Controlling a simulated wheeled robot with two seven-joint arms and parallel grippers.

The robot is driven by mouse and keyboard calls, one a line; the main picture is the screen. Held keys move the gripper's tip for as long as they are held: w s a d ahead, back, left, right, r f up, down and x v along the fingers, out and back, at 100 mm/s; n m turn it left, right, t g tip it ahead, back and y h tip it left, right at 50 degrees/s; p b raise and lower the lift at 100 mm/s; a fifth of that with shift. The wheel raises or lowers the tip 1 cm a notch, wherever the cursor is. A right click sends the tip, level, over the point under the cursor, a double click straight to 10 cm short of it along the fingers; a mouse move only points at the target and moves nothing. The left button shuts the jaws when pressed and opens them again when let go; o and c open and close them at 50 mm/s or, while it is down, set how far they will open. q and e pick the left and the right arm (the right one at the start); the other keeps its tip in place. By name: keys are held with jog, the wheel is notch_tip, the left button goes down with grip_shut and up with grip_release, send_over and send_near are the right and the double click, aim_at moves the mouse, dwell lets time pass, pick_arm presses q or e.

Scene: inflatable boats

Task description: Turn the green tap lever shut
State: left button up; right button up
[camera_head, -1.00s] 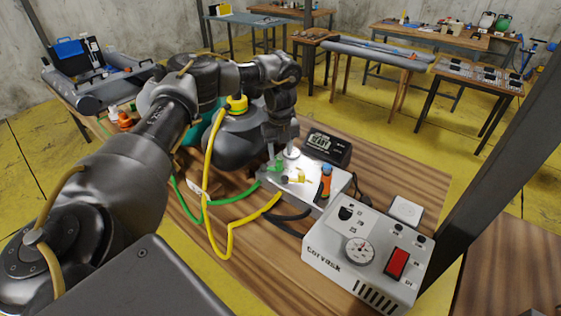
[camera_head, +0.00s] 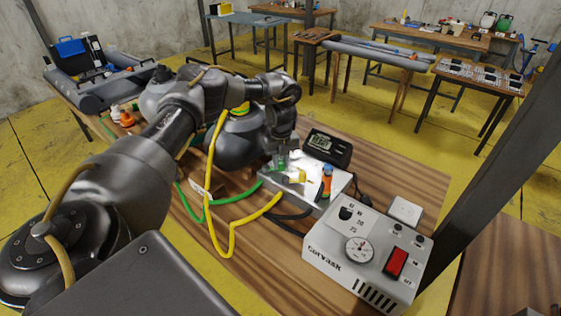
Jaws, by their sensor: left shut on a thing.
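The grey tap block (camera_head: 307,196) sits on the wooden workbench, with a green tap lever (camera_head: 281,166) at its back left corner. A yellow tap lever (camera_head: 296,177) and an orange-and-blue fitting (camera_head: 326,181) stand on the same block. My left gripper (camera_head: 281,161) reaches down from above and is shut on the green tap lever. Its fingers and wrist hide part of the lever, so its exact angle is hard to tell. A green hose (camera_head: 232,197) and a yellow hose (camera_head: 256,211) run to the block. My right gripper is not in view.
A black digital gauge (camera_head: 326,148) stands behind the block. A grey Corvask control box (camera_head: 367,248) with dial and red switch stands in front right. A dark metal post (camera_head: 497,150) rises at the right. Bare bench lies right of the gauge.

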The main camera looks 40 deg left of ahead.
pick_arm(q)
jog(key=shift+w+a+n, duration=0.1)
jog(key=shift+n, duration=0.2)
grip_shut()
jog(key=shift+w+a+n+p, duration=0.2)
jog(key=shift+w+n+p, duration=0.05)
jog(key=shift+n, duration=0.35)
jog(key=shift+w+a+n+p, duration=0.15)
jog(key=shift+w+n+p, duration=0.05)
jog(key=shift+n, duration=0.4)
jog(key=n, duration=0.1)
jog(key=a+n, duration=0.1)
jog(key=shift+w+n, duration=0.4)
jog(key=n, duration=0.1)
jog(key=a+n, duration=0.1)
jog(key=shift+w+a+n, duration=0.1)
jog(key=shift+w+n, duration=0.15)
jog(key=shift+n, duration=0.05)
jog(key=shift+w+a+n+b, duration=0.1)
jog(key=shift+a+n+b, duration=0.25)
jog(key=shift+n, duration=0.55)
jog(key=shift+a+n+b, duration=0.15)
jog(key=shift+a+n, duration=0.3)
jog(key=shift+n, duration=0.45)
jog(key=shift+a+r, duration=0.1)
jog(key=o, duration=0.9)
grip_release()
